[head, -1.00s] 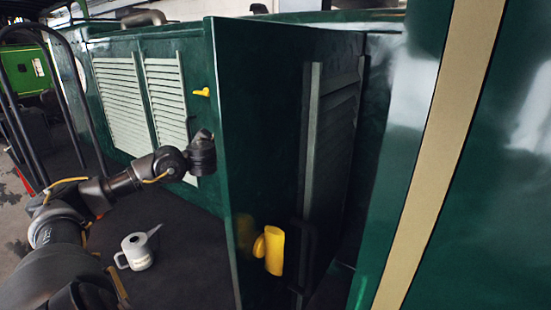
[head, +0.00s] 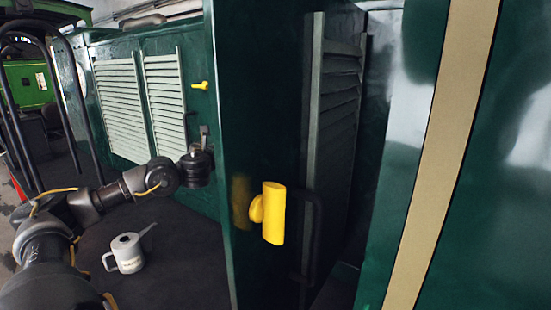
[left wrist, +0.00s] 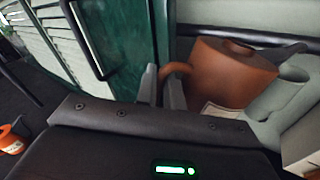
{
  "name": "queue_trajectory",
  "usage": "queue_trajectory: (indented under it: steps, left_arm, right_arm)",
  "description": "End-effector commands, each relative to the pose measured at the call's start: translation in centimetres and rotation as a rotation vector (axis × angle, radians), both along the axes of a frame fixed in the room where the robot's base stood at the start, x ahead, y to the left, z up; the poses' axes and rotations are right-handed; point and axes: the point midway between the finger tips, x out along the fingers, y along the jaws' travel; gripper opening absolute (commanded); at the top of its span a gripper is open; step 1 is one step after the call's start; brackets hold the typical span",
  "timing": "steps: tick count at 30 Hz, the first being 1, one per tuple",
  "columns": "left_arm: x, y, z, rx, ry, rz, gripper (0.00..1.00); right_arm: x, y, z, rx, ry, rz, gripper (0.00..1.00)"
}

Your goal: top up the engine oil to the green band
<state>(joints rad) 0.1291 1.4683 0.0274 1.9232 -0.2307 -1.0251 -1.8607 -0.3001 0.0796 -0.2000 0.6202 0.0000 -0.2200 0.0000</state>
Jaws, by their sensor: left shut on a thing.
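In the left wrist view, an orange-brown can (left wrist: 232,72) with a curved handle and a pale label stands out at the right. My left gripper (left wrist: 161,90) is shut on the can's handle. In the head view my left arm reaches in from the left; its gripper and the held can are hidden behind the dark green door panel (head: 262,120). A grey-white can (head: 127,253) with a spout and side handle stands on the dark floor at the left. The oil level and green band do not show. My right gripper is out of view.
A yellow fitting (head: 273,212) sticks out from the door panel. A small yellow handle (head: 200,85) and pale louvres (head: 118,108) are on the engine side beyond. Black rails (head: 68,100) stand at far left.

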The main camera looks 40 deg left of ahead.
Motion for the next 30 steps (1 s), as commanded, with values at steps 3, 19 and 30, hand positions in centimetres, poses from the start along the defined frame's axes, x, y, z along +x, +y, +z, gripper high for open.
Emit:
queue_trajectory:
  steps: [3, 19, 30]
  left_arm:
    - [0.2, -0.2, -1.7, -0.052, -0.061, 0.0, 0.0]
    - [0.9, -0.8, -4.1, -0.21, -0.243, 0.0, 0.0]
    - [0.9, -0.8, -4.0, -0.21, -0.243, 0.0, 0.0]
  right_arm:
    - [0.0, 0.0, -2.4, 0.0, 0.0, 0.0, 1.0]
    - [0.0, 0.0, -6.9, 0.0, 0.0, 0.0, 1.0]
    - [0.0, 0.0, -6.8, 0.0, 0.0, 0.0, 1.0]
